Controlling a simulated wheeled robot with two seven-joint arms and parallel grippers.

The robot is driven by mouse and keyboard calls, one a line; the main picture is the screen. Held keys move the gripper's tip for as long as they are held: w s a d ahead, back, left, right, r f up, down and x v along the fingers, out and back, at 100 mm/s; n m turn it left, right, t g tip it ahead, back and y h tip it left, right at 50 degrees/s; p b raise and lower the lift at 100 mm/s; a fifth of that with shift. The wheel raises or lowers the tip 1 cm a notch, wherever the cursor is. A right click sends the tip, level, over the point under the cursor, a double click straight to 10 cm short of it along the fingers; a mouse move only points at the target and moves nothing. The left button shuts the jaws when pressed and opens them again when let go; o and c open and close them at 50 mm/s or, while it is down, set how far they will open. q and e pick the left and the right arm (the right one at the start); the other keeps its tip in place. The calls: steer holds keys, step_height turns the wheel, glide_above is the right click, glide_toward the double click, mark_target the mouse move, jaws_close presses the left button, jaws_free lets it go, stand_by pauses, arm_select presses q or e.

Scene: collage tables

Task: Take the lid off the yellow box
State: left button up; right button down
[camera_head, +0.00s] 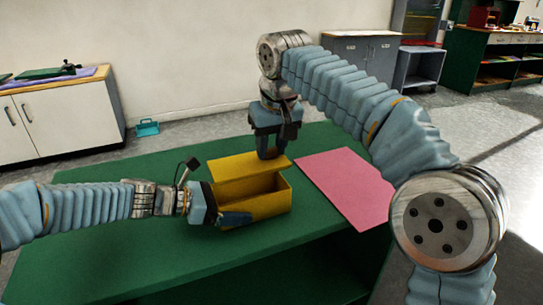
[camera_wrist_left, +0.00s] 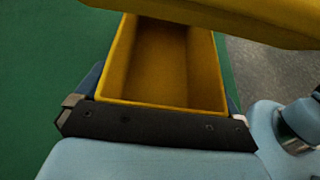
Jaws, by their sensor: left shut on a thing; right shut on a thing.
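The yellow box (camera_head: 262,208) stands on the green table and is open, with its empty-looking inside visible. In the left wrist view the box (camera_wrist_left: 166,106) lies between my left fingers, close to the dark palm. My left gripper (camera_head: 226,214) is shut on the box from its left end. The yellow lid (camera_head: 232,168) is above the box, tilted and off its opening; in the left wrist view the lid (camera_wrist_left: 225,18) crosses the top. My right gripper (camera_head: 271,153) is shut on the lid from above, at its far edge. The fingertips are partly hidden.
A pink sheet (camera_head: 345,185) lies flat on the green table (camera_head: 120,245), right of the box. The table's front left is bare. My right arm crosses above the pink sheet. White cabinets (camera_head: 60,120) and a teal caddy (camera_head: 147,128) stand beyond the table.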

arm_select(q)
steer(key=o, duration=1.1)
